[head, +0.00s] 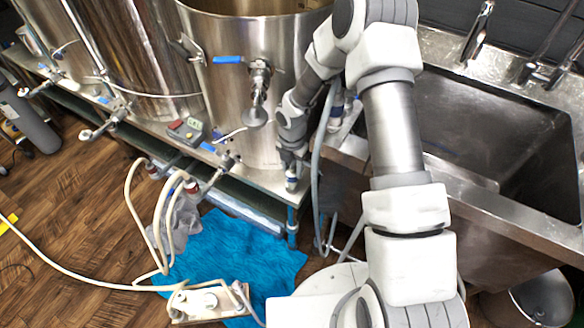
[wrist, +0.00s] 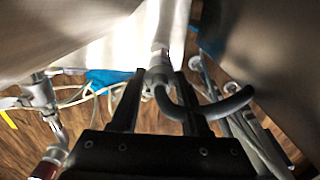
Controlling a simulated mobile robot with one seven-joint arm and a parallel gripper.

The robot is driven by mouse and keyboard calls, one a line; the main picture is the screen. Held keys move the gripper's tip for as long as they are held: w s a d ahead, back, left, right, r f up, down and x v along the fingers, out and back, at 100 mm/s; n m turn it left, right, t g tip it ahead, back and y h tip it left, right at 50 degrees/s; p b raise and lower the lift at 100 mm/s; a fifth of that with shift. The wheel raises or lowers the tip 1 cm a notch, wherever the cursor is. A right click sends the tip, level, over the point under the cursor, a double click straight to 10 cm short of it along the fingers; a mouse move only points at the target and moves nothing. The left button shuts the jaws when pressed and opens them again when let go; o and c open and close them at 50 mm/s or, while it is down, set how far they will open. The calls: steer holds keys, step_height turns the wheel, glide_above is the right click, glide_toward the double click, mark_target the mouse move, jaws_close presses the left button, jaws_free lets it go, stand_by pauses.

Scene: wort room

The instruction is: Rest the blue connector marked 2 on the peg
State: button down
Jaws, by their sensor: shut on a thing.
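My gripper (head: 291,163) is low in front of the steel kettle's right side, near the sink's left end. In the wrist view its two dark fingers (wrist: 160,80) are closed on a grey metal fitting with a bent grey hose. In the head view a small pale connector with a blue band (head: 291,181) shows at the gripper's tip; I take it to be the blue connector. Its number cannot be read. I cannot make out the peg for certain in either view.
The steel kettle (head: 235,95) with a blue-handled valve stands left of my gripper. The steel sink (head: 480,130) is to the right. Pale hoses (head: 130,205) with red-collared ends and a blue cloth (head: 235,250) lie in front on the wood floor. A grey hose (head: 318,170) hangs beside my gripper.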

steer(key=shift+f+b, duration=0.95)
steer(key=shift+f, duration=0.35)
steer(key=shift+c, duration=1.6)
jaws_free()
step_height(320, 180, up, 18)
steer(key=p, duration=0.4)
steer(key=shift+f, duration=0.25)
steer(key=shift+s, duration=0.15)
